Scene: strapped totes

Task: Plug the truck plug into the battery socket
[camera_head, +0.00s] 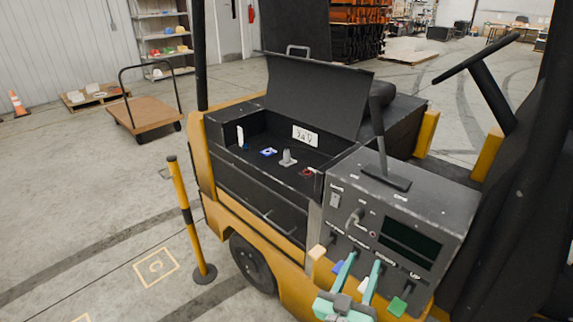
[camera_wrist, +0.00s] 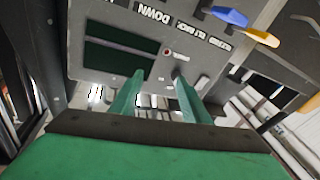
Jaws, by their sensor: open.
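A yellow and black truck has its battery compartment (camera_head: 222,135) open, with the dark lid (camera_head: 318,92) raised. Inside are a blue piece (camera_head: 268,152), an upright grey piece (camera_head: 288,159) and a red piece (camera_head: 307,172); I cannot tell for certain which is the battery socket or the truck plug. A grey handle-like piece (camera_head: 354,217) sticks out of the control panel (camera_head: 345,185). My gripper (camera_head: 362,263), with green fingers, is open and empty in front of the panel's lower part. Its fingers also show in the wrist view (camera_wrist: 159,75), before the panel with its dark displays.
Coloured levers, blue (camera_head: 337,267) and green (camera_head: 397,307) among them, stick out below the panel close to my gripper. A black lever (camera_head: 382,150) rises from the panel top. A yellow-black post (camera_head: 187,215) stands left of the truck.

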